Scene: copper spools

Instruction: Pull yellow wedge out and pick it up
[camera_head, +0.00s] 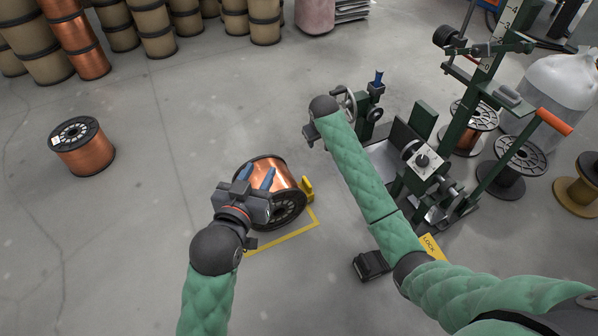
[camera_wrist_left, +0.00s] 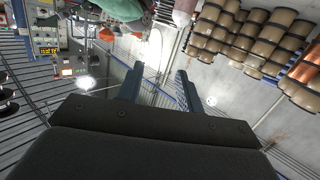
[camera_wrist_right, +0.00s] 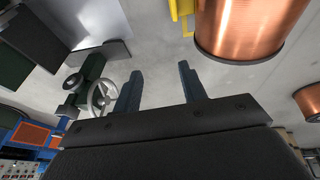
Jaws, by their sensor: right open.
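The yellow wedge (camera_head: 307,189) sits on the floor against the right side of a copper spool (camera_head: 276,172) that lies on its side. Part of a yellow piece, seemingly the wedge, shows at the top of the right wrist view (camera_wrist_right: 182,12), beside the copper winding. My left gripper (camera_head: 256,177) is open and empty. It overlaps the spool in the head view, left of the wedge; I cannot tell its height. My right gripper (camera_wrist_right: 160,82) is open and empty. In the head view its wrist is above and right of the wedge, with the fingers mostly hidden.
A yellow floor line (camera_head: 285,238) runs in front of the spool. A green machine (camera_head: 425,160) with a handwheel stands to the right. The floor between is clear.

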